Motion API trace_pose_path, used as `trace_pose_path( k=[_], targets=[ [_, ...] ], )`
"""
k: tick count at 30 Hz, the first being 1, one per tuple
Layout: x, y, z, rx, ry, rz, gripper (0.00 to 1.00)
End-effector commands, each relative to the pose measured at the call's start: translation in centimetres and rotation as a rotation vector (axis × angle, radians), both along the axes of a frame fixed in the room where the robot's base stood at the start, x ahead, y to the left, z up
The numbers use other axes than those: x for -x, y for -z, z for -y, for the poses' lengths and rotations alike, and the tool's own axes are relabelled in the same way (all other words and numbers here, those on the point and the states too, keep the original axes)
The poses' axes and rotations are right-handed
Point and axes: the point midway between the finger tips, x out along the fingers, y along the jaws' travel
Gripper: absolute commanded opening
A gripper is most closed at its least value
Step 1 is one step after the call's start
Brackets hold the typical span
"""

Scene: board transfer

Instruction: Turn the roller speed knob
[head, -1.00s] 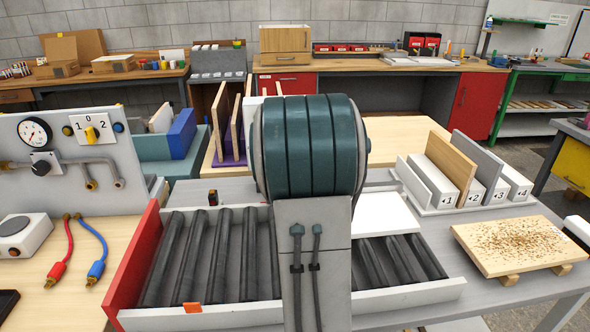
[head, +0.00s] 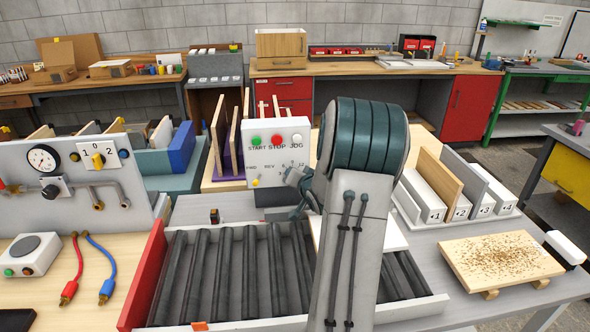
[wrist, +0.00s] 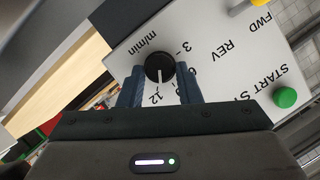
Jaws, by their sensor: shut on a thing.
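The white control box (head: 277,150) stands behind the roller bed in the head view, with green, red and white buttons marked START, STOP and JOG. The roller speed knob (wrist: 160,68) is a black dial marked m/min in the wrist view, its white pointer line directed down the picture, near the 12; the exact reading is unclear. My gripper (wrist: 160,83) is shut on the knob, one blue finger on each side. In the head view my gripper (head: 299,184) is at the box's lower right and hides the knob.
A yellow FWD/REV switch (wrist: 262,3) and the green START button (wrist: 285,97) sit on the same face, clear of my fingers. The roller bed (head: 205,275) lies below.

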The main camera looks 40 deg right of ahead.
Motion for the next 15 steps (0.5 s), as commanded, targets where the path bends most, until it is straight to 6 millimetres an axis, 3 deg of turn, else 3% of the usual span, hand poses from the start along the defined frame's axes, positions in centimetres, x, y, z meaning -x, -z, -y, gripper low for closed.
trace_pose_path(
  k=[15],
  targets=[
    [-0.12,0.09,-0.09,-0.072,-0.004,0.046,0.08]
  ],
)
